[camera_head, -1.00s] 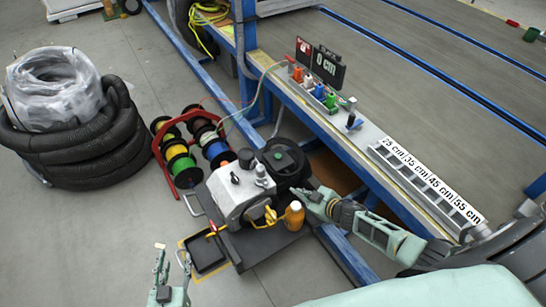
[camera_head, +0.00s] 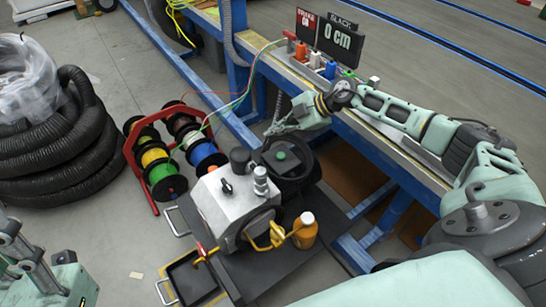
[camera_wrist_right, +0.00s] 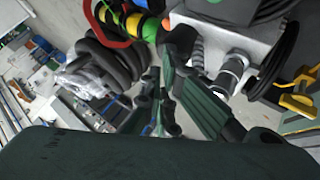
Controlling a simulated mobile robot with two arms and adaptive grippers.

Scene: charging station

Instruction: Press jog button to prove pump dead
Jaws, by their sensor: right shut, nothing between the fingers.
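A grey metal pump unit (camera_head: 235,205) with a black knob sits on a dark base on the floor.
An orange bottle (camera_head: 305,232) and yellow handle stand by the unit. A black tray (camera_head: 190,280) lies in front. Cable spools on a red rack (camera_head: 150,165) and black hose coils (camera_head: 55,150) are left. A blue-framed bench (camera_head: 350,130) with a "0 cm" display runs behind.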

